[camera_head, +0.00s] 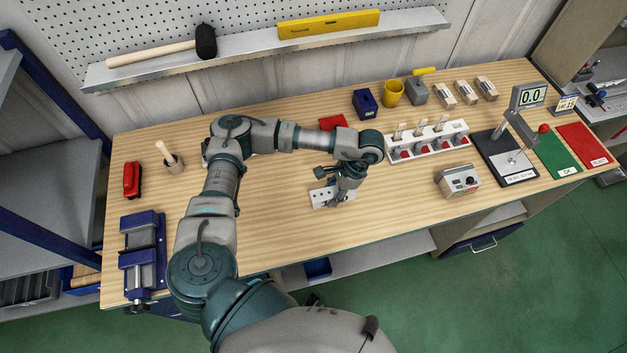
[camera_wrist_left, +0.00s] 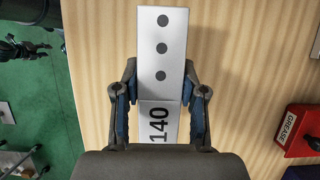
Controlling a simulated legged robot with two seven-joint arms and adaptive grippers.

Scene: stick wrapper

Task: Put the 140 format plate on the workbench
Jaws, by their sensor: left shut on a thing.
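The 140 format plate (camera_wrist_left: 162,50) is a pale metal strip with a row of dark holes and a label reading 140. In the left wrist view it lies between the two fingers of my left gripper (camera_wrist_left: 160,100), which is shut on it. In the head view the plate (camera_head: 322,197) is at the middle of the workbench (camera_head: 270,225), under my left gripper (camera_head: 340,193). It is at or just above the wood; I cannot tell if it touches. The gripper hides part of it. My right gripper does not show.
A red grease box (camera_wrist_left: 302,130) lies to the right in the wrist view. A rack with red parts (camera_head: 428,144), a small grey device (camera_head: 458,181) and a scale (camera_head: 508,160) stand to the right. A blue vise (camera_head: 142,255) is at left. The bench front is clear.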

